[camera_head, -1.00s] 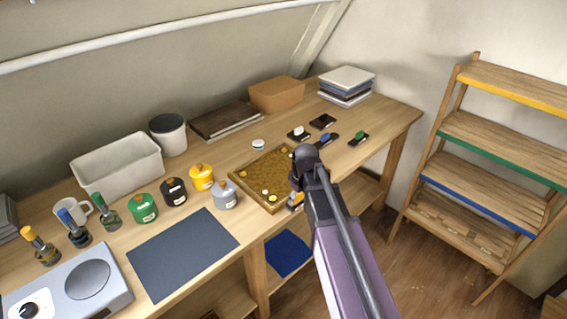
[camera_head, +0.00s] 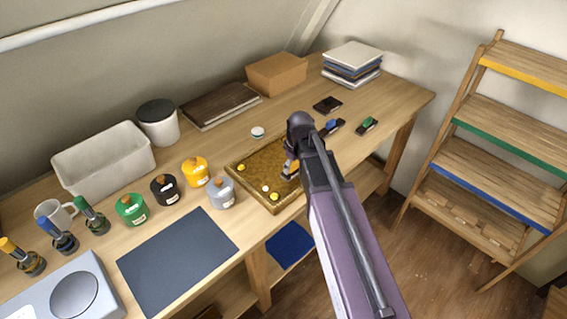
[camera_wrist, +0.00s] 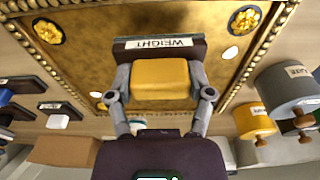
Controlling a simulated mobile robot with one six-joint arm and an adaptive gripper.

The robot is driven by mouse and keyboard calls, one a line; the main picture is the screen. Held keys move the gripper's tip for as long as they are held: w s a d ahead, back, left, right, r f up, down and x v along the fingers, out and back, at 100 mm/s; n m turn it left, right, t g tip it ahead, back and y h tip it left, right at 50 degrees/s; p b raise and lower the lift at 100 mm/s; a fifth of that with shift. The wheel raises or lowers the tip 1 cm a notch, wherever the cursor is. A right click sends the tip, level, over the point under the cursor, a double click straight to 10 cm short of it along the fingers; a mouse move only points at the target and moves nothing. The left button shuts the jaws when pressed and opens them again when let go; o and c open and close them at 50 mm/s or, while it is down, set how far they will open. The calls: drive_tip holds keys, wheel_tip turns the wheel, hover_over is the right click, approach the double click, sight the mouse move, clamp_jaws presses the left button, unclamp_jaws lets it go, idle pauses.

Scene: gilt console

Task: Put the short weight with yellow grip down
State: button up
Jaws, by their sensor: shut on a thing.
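The weight with yellow grip has a dark base with a white "WEIGHT" label and a yellow block grip (camera_wrist: 160,78) in the wrist view. My gripper (camera_wrist: 160,86) is shut on that grip, one finger on each side. In the head view my gripper (camera_head: 290,170) and the weight are over the gilt tray (camera_head: 248,188), largely covered by my arm. The tray's gold face and beaded rim (camera_wrist: 247,70) lie under the weight in the wrist view. I cannot tell whether the weight touches the tray.
Weights with blue (camera_head: 331,125), green (camera_head: 368,122) and black (camera_head: 327,104) grips stand right of the tray. A white-gripped weight (camera_wrist: 58,112) shows in the wrist view. Grey (camera_head: 222,193), yellow (camera_head: 195,172), black and green canisters stand left. A dark mat (camera_head: 178,255) lies in front.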

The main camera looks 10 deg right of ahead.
drive_tip(key=shift+d, duration=0.2)
drive_tip(key=shift+w+d+m, duration=0.1)
drive_tip(key=shift+d+m, duration=0.05)
drive_tip(key=shift+m, duration=0.15)
drive_tip(key=m, duration=0.1)
drive_tip(key=d+m, duration=0.1)
drive_tip(key=m, duration=0.1)
drive_tip(key=shift+d+r+p, duration=0.25)
drive_tip(key=shift+r+p, duration=0.05)
drive_tip(key=m, duration=0.1)
drive_tip(key=d+m, duration=0.1)
drive_tip(key=m, duration=0.1)
drive_tip(key=d+m+h, duration=0.1)
drive_tip(key=m, duration=0.1)
drive_tip(key=shift+r+p, duration=0.3)
drive_tip(key=m, duration=0.1)
drive_tip(key=d+m, duration=0.1)
drive_tip(key=m, duration=0.2)
drive_tip(key=shift+d+r, duration=0.2)
drive_tip(key=shift+d, duration=0.15)
drive_tip(key=m, duration=0.1)
drive_tip(key=d+m, duration=0.1)
drive_tip(key=m, duration=0.1)
drive_tip(key=d+m+h+p, duration=0.1)
drive_tip(key=m, duration=0.1)
drive_tip(key=shift+r, duration=0.3)
drive_tip(key=shift+w, duration=0.1)
